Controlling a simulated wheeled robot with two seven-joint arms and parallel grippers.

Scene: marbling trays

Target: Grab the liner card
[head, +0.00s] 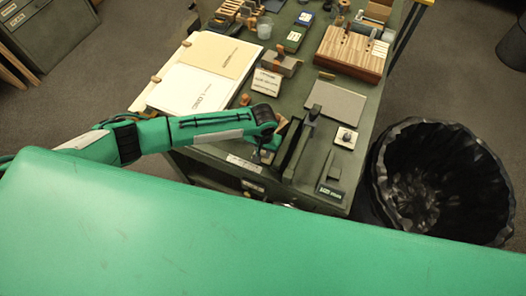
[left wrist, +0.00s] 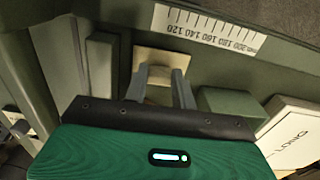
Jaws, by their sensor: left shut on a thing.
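My right gripper is in neither view.
The dark green bench (head: 292,98) holds white and cream sheets (head: 188,92), a grey board (head: 336,102), a striped wooden block (head: 350,55) and small blocks. A dark upright stand (head: 296,150) is right of the gripper. A black-lined bin (head: 440,180) stands right of the bench.

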